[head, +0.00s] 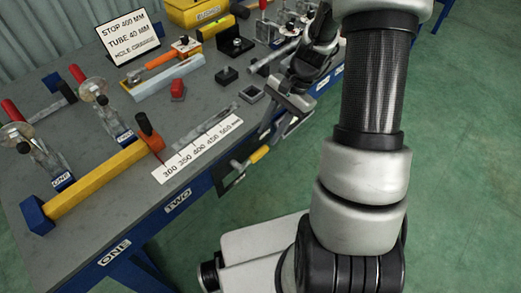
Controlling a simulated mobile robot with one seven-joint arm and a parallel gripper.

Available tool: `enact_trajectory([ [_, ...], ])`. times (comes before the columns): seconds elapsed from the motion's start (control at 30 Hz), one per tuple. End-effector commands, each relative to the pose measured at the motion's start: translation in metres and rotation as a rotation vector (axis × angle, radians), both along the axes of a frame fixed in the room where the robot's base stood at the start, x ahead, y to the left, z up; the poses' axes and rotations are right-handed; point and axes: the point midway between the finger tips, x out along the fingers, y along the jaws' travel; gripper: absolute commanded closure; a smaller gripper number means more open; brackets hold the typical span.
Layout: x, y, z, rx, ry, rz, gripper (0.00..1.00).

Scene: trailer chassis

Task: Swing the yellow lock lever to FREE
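The yellow lock lever (259,154) sticks out at the front edge of the bench, beside a dark plate (229,179) hanging at that edge. The lever points up and to the right from a grey pivot end. My gripper (277,133) is just above and right of the lever. Its fingers look spread, with nothing visible between them. The fingertips appear close to the lever, but I cannot tell whether they touch it. No FREE marking can be read in this view.
A yellow bar (98,179) with a red-orange block (149,133) lies left. A sign (126,36) reads STOP 400 MM, TUBE 40 MM. Several fixtures crowd the bench back.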

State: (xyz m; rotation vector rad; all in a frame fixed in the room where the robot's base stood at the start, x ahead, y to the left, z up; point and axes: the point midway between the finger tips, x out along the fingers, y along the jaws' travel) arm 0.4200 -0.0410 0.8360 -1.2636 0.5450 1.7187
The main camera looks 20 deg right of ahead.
Motion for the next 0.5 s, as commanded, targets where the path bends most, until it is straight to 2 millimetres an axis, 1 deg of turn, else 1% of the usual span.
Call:
enact_trajectory([
  [0.03, -0.002, 0.005, -0.014, 0.002, 0.004, 0.002, 0.71],
  [0.2, -0.004, 0.019, -0.044, 0.002, 0.003, 0.002, 0.71],
  [0.3, -0.004, 0.025, -0.058, 0.001, 0.002, 0.002, 0.71],
  [0.5, -0.005, 0.031, -0.071, 0.0, 0.0, 0.001, 0.71],
])
